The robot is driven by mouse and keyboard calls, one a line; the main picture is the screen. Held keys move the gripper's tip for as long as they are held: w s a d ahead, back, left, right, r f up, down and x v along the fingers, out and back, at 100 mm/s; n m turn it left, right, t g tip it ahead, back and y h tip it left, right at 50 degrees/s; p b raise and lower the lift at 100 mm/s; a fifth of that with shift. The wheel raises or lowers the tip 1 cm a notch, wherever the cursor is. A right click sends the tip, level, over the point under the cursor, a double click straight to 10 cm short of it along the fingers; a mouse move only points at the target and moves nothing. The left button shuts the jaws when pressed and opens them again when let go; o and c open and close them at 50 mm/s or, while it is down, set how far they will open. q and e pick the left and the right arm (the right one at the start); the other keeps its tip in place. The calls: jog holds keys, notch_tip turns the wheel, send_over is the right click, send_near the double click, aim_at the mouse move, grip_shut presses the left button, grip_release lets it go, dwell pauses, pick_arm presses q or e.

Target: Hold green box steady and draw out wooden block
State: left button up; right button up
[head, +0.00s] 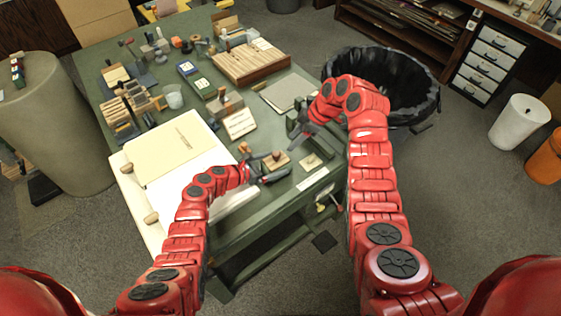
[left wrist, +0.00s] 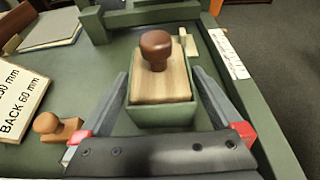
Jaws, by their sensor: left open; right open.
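The wooden block (left wrist: 162,88), pale with a round brown knob on top, sits in the green box (left wrist: 162,116), its top standing above the rim. In the head view the block (head: 281,163) is near the table's front right; the box is mostly hidden there. My left gripper (left wrist: 160,76) is open, with one finger on each side of the box; I cannot tell whether they touch it. It also shows in the head view (head: 272,172). My right gripper (head: 298,126) is open and empty, above the table behind the block.
A small wooden knobbed piece (left wrist: 57,129) and a printed card (left wrist: 17,98) lie left of the box. A pale flat piece (head: 311,161) lies right of it. A white board with a cream sheet (head: 170,150) covers the front left. A black-lined bin (head: 405,85) stands beyond the table's right edge.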

aim_at(281, 161)
pick_arm(q)
jog(key=shift+x, duration=1.35)
jog(key=shift+w+d+f, duration=0.15)
jog(key=shift+w+d, duration=0.05)
jog(key=shift+d, duration=0.05)
jog(key=shift+c, duration=0.3)
jog(key=c, duration=1.2)
